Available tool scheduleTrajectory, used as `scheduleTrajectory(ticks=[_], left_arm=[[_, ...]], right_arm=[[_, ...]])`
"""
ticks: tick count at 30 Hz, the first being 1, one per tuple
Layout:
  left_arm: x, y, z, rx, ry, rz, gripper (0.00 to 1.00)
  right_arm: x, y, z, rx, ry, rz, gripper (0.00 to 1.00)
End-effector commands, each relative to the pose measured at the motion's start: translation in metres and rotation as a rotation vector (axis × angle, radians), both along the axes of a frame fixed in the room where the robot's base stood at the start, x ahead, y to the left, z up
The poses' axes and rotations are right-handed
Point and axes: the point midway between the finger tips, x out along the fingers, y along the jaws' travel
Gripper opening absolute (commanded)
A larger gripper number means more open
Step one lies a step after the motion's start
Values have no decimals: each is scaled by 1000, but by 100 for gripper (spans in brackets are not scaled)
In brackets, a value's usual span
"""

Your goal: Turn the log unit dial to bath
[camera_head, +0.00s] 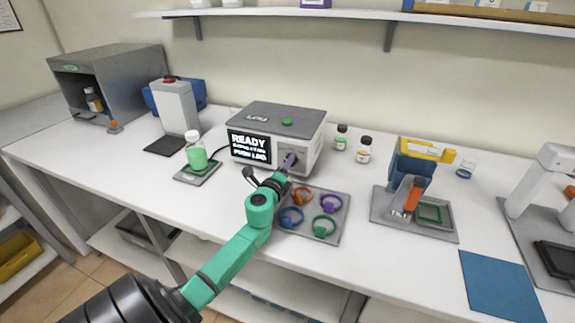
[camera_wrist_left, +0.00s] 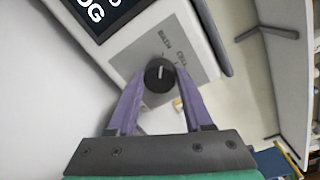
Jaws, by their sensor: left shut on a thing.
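The log unit (camera_head: 276,135) is a grey-topped white box with a black display reading "READY". Its black round dial (camera_wrist_left: 159,75) shows in the left wrist view on a grey panel, with labels that look like "BATH" and "CELL" above it. The dial's white pointer line runs nearly straight up in that view; which label it marks is hard to tell. My left gripper (camera_head: 290,161) is at the unit's front face, its purple fingers on either side of the dial and shut on it. In the head view the gripper hides the dial. My right gripper is not in view.
A tray (camera_head: 345,215) with several coloured rings lies just right of my left arm. A green-filled bottle (camera_head: 196,155) stands on a pad to the left. Small vials (camera_head: 364,150) stand right of the unit. A blue mat (camera_head: 502,287) lies at the front right.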

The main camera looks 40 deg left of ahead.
Motion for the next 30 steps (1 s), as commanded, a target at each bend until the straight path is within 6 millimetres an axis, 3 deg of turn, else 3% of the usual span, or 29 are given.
scheduleTrajectory(ticks=[5, 6, 8, 9, 20, 26, 30], left_arm=[[0, 0, -1, -3, 1, 1, 0], [0, 0, -1, -3, 0, 2, 54], [0, 0, -1, -3, 0, 2, 77], [0, 0, -1, -3, 0, 2, 80], [-4, -1, -1, -1, 2, 1, 80], [-33, -13, -1, -2, 4, -1, 80], [-66, -26, -1, -4, 4, -1, 80]], right_arm=[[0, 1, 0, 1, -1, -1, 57], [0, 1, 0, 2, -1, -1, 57], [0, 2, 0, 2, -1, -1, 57], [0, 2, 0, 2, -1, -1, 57], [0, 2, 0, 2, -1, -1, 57], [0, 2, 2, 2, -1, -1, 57], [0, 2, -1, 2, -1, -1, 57]])
